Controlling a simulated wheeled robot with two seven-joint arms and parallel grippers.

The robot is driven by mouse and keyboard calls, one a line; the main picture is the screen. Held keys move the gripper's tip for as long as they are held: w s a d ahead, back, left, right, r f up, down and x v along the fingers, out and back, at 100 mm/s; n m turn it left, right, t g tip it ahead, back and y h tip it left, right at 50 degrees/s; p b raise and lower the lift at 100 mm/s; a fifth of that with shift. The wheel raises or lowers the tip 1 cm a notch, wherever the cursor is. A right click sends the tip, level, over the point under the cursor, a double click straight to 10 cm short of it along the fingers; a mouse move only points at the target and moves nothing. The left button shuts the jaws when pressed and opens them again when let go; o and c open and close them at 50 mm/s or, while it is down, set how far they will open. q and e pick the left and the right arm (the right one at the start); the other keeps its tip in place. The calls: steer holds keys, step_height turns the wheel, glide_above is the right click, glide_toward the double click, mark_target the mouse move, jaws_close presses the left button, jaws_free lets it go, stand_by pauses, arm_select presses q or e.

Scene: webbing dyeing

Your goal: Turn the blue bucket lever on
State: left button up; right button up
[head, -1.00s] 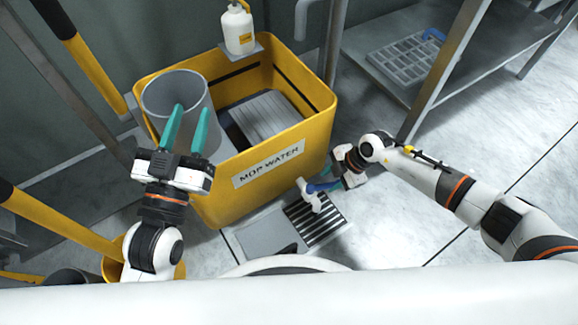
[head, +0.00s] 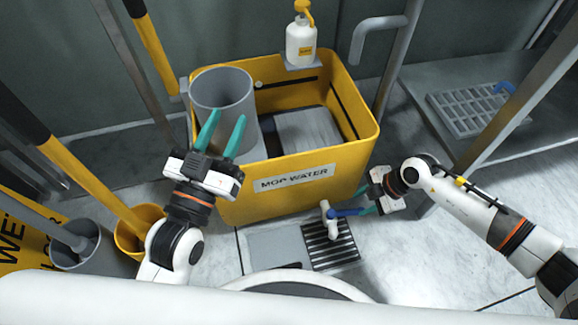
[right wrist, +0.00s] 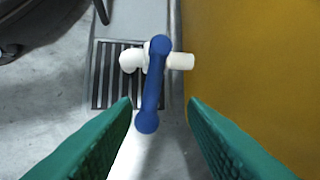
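The blue lever (head: 347,212) sits on a white tap (head: 330,222) low on the front of the yellow MOP WATER bucket (head: 232,208). In the right wrist view the lever (right wrist: 151,90) crosses the tap (right wrist: 133,60), and its near rounded end lies between the fingertips in the picture. My right gripper (head: 366,199) is open beside the tap, its teal fingers on either side of the lever end in the right wrist view (right wrist: 160,108). I cannot tell whether they touch it. My left gripper (head: 226,119) is open and empty in front of the grey cylinder.
A grey cylinder (head: 222,88) stands in the bucket's left part. A white bottle (head: 300,42) stands at its back rim. A floor drain grate (head: 333,248) lies below the tap. A metal shelf with a grey tray (head: 468,108) is at right; poles and pails (head: 80,250) stand at left.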

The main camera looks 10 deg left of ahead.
steer(key=p+v, duration=0.5)
steer(key=v, duration=0.4)
steer(key=s+a+r+n+g+y+p, duration=0.1)
steer(key=s+a+r+n+y, duration=0.1)
steer(key=s+a+r+y, duration=0.45)
steer(key=s+a+r+n+g+y, duration=0.1)
steer(key=s+a+r+n+g, duration=0.15)
steer(key=a, duration=0.65)
steer(key=s+a+r+n+y+p, duration=0.1)
steer(key=s+a+r+y, duration=0.2)
steer(key=r, duration=0.5)
steer(key=s+a+r+n+g+y+p, duration=0.1)
steer(key=s+a+r+y, duration=0.2)
steer(key=r, duration=0.6)
steer(key=shift+a+y+p, duration=0.3)
steer(key=shift+a+y, duration=0.05)
steer(key=shift+y, duration=0.1)
